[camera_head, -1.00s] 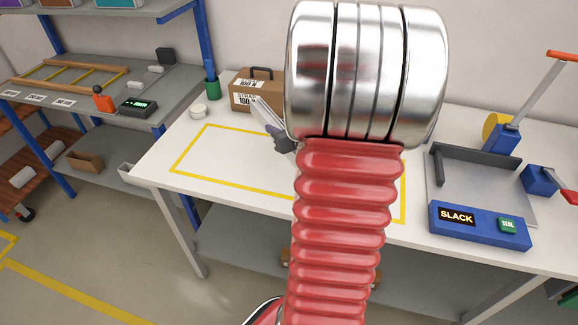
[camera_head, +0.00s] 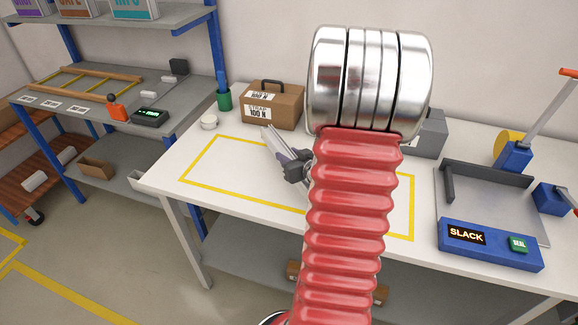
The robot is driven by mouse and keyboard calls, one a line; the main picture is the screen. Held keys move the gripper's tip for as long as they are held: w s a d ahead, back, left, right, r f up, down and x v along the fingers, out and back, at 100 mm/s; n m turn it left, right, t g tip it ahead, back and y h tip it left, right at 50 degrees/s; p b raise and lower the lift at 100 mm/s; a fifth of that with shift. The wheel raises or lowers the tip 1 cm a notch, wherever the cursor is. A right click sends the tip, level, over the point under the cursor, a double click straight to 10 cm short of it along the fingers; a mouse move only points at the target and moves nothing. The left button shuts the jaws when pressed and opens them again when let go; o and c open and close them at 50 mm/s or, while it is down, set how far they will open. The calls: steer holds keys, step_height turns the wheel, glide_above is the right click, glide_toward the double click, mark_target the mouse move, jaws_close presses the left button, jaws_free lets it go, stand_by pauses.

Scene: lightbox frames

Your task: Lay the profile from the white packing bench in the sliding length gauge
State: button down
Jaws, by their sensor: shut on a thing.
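My gripper (camera_head: 291,160) is dark grey and shows beside my red ribbed arm, which hides part of it. It is shut on a pale grey bar, the profile (camera_head: 274,143), which sticks out up and to the left. The profile appears over the yellow-outlined area of the white packing bench (camera_head: 205,170); I cannot tell its height above the top. On the grey shelf at left are an orange block (camera_head: 118,108) and a dark unit with a green display (camera_head: 150,117). These may belong to the sliding length gauge, but I cannot tell for certain.
A brown case (camera_head: 273,104), a green cup (camera_head: 223,98) and a white roll (camera_head: 209,121) stand at the bench's back left. A blue-fronted device (camera_head: 490,244) reading SLACK is at right. Grey blocks (camera_head: 430,136) stand behind my arm. A wooden frame (camera_head: 85,80) lies on the shelf.

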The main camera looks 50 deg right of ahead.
steer(key=shift+f, duration=2.05)
steer(key=c, duration=1.3)
jaws_free()
steer(key=shift+f, duration=0.15)
